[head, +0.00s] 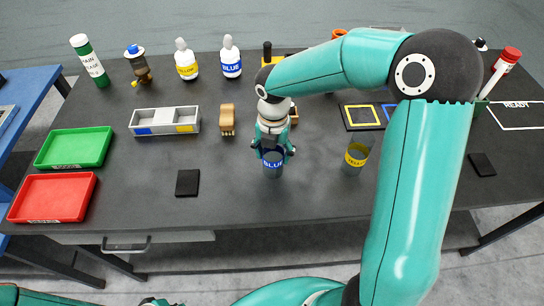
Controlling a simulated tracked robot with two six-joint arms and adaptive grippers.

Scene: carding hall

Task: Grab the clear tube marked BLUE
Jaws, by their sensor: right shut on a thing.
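The clear tube marked BLUE (272,171) stands upright at the middle of the dark table, with a blue band bearing white letters. My right gripper (272,153) comes down on it from above and is shut on its upper part. The fingers hide the tube's rim. The tube's base looks to be at or close to the table top; I cannot tell whether it touches. Only bits of my left arm show along the bottom left edge, with no fingers in sight.
Another clear tube with a yellow band (355,157) stands to the right. White bottles marked YELLOW (186,63) and BLUE (231,60) stand at the back. A divided grey tray (165,121), a green tray (75,148) and a red tray (53,197) are left. A black pad (187,183) lies front left.

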